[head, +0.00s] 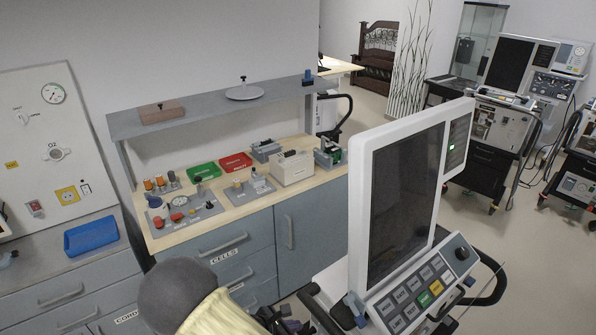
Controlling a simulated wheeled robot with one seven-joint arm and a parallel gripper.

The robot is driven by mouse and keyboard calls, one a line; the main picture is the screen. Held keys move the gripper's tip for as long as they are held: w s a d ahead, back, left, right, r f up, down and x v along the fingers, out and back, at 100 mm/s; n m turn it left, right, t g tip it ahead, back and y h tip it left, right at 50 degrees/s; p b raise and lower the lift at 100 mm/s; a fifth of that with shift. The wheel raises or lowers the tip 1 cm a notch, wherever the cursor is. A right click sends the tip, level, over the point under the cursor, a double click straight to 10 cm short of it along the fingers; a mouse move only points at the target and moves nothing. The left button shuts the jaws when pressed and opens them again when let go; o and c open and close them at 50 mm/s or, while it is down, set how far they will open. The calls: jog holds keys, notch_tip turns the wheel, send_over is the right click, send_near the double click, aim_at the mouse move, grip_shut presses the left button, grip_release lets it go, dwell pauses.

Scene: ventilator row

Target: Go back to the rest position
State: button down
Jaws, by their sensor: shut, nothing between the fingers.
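My arm shows at the bottom edge in the head view, with a grey joint and a cream link. The dark end of it, my gripper (288,321), is small and partly cut off by the lower edge. It is shut and holds nothing that I can see. It is in front of the bench drawers and left of the ventilator (405,200), a white-framed dark screen above a keypad (415,291). The fingertips are hard to make out.
A wooden-topped bench (240,207) carries a green tray (205,171), a red tray (236,162) and several small devices under a grey shelf (205,115). A blue bin (91,236) is at left. More ventilators (510,100) stand at right, with open floor (505,240) between.

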jog(key=s+d+r+m+g+y, duration=0.1)
jog(key=s+d+r+m+y, duration=0.3)
jog(key=d+r+m, duration=0.4)
jog(key=s+d+r+m+g+y, duration=0.2)
jog(key=s+d+r+m+y, duration=0.1)
jog(key=d+r+m, duration=0.6)
notch_tip(320, 180, up, 4)
jog(key=s+m, duration=0.1)
jog(key=m, duration=0.7)
jog(key=shift+s+d+m+y, duration=0.15)
jog(key=shift+s+m+y, duration=0.15)
jog(key=shift+s+y, duration=0.1)
jog(key=shift+r, duration=0.1)
